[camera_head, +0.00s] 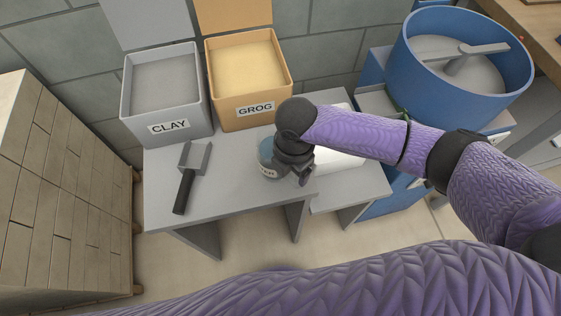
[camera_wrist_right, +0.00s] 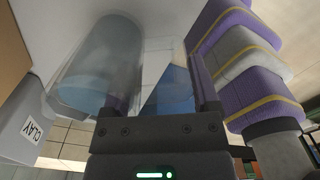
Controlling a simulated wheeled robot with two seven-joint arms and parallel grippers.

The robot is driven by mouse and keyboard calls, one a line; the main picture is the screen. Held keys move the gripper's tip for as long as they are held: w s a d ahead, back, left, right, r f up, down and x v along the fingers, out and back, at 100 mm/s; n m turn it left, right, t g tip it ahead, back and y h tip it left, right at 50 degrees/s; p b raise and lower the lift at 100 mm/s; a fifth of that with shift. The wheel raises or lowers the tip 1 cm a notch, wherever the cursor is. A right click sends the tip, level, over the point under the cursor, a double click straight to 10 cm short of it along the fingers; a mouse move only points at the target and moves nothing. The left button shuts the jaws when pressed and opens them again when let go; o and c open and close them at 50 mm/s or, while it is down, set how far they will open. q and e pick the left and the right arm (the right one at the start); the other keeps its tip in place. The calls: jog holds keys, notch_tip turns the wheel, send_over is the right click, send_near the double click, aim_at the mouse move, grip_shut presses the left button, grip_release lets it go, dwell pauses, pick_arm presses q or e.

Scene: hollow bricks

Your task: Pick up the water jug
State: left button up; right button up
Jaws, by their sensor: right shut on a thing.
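The water jug (camera_head: 267,158) is a clear vessel with bluish water and a label partly readable as "TER". It is on or just above the grey table; I cannot tell which. My right gripper (camera_head: 299,172) is at its right side and hides part of it. In the right wrist view the jug (camera_wrist_right: 98,65) stands left of the fingers, and its clear handle part (camera_wrist_right: 163,60) is between them. My right gripper (camera_wrist_right: 165,98) is shut on the jug there. My left gripper is not in view.
A grey CLAY bin (camera_head: 166,128) and an orange GROG bin (camera_head: 257,111) stand open behind the jug. A dark-handled scoop (camera_head: 186,185) lies to the left on the table (camera_head: 228,198). A blue round mixer (camera_head: 420,72) stands at the back right. A brick stack (camera_head: 75,170) is at the left.

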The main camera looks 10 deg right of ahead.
grip_shut()
jog(key=shift+r, duration=0.15)
